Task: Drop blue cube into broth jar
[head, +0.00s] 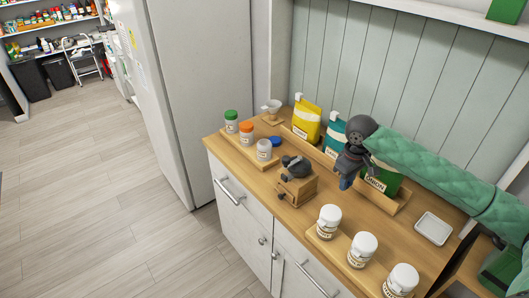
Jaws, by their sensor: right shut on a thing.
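My right gripper (350,165) comes in from the right above the counter. A row of small jars stands on a wooden board to the left: a green-lidded jar (231,121), an orange-lidded jar (246,132) and a white jar without a coloured lid (263,150). A round blue lid (275,141) shows beside that last jar. The jar labels are too small to read, so I cannot tell which is the broth jar. My left gripper is not in view.
A wooden box with a dark top (296,186) stands between the gripper and the small jars. Several white-lidded jars (329,221) line the front edge. Yellow (307,121) and teal (334,134) packs stand behind. A white dish (433,229) lies at right.

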